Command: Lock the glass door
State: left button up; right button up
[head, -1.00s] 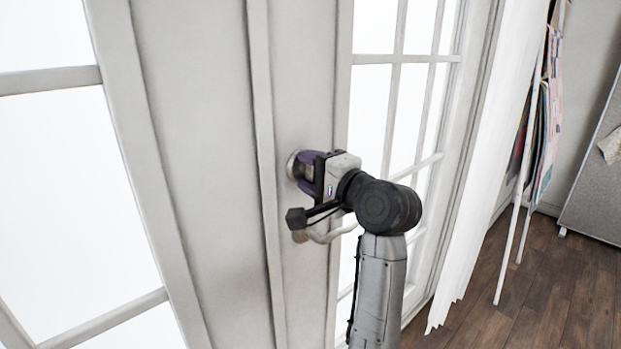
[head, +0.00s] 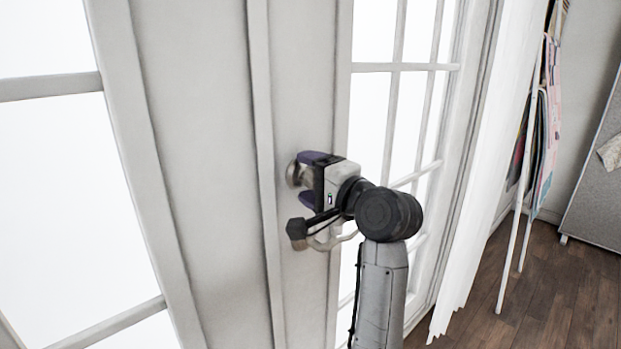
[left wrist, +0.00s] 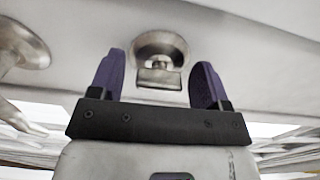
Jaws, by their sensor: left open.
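The glass door (head: 300,90) has a pale frame with bright panes. Its lock, a round metal thumb-turn (head: 293,173), sits on the door's upright above the curved handle (head: 325,240). My left gripper (head: 303,178) is open at the lock, one purple finger above the knob and one below it. In the left wrist view the lock (left wrist: 160,62) lies between the spread fingertips of the left gripper (left wrist: 160,76), with a visible gap on each side. Its flat tab lies crosswise between the fingers. The handle (left wrist: 18,48) shows at the left there. My right gripper is not in view.
Another paned door panel (head: 60,150) stands at the left. White hanging strips (head: 485,170) and a rack of colourful sheets (head: 545,125) stand right of the door. A grey board (head: 595,190) is at the far right. Bare wooden floor (head: 540,275) lies at the lower right.

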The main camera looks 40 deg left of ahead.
pick_arm(q)
jog(key=s+d+p, duration=0.2)
jog(key=d+p, duration=0.2)
jog(key=d, duration=0.9)
jog(key=shift+d, duration=0.35)
